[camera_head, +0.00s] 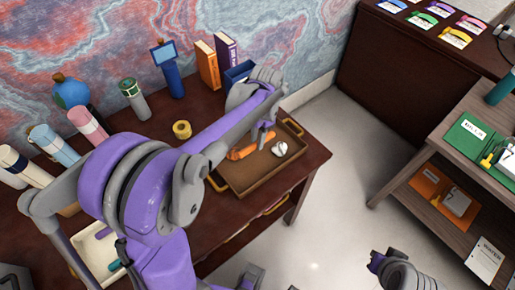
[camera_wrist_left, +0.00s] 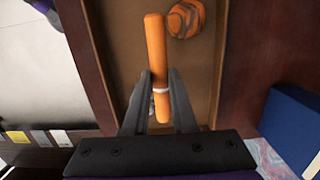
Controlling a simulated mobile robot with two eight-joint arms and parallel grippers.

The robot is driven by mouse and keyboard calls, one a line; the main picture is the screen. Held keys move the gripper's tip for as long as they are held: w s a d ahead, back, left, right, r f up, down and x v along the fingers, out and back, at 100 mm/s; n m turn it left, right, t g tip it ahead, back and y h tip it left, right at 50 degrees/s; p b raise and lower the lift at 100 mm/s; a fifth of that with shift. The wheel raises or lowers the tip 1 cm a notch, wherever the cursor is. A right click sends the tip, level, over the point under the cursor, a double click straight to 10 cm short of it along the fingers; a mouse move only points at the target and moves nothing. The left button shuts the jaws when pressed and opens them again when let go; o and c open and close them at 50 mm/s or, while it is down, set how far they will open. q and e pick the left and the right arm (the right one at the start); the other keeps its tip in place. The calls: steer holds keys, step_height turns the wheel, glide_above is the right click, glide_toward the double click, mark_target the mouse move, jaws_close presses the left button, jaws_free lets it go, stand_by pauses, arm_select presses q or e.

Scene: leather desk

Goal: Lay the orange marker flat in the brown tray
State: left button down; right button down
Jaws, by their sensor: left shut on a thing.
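The orange marker (camera_wrist_left: 155,50) has a pale band and is between the fingers of my left gripper (camera_wrist_left: 160,108), which is shut on it. Its long axis runs out past the fingertips over the brown tray (camera_wrist_left: 207,75). In the head view my left gripper (camera_head: 263,137) is over the tray (camera_head: 243,187), with orange showing just left of it. I cannot tell whether the marker touches the tray floor. Part of my right arm, perhaps its gripper (camera_head: 376,262), shows at the bottom right; its fingers are unclear.
An orange and grey striped round thing (camera_wrist_left: 186,18) lies in the tray beside the marker. A small white thing (camera_head: 280,148) is right of my left gripper. A blue bin (camera_head: 238,74) and upright books (camera_head: 207,64) stand behind; a yellow tape roll (camera_head: 182,129) is left.

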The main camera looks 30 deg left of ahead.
mark_target(258, 153)
arm_select(q)
steer(key=shift+w+f, duration=0.1)
steer(key=shift+f, duration=2.35)
steer(key=shift+f, duration=0.1)
steer(key=c, duration=0.7)
jaws_free()
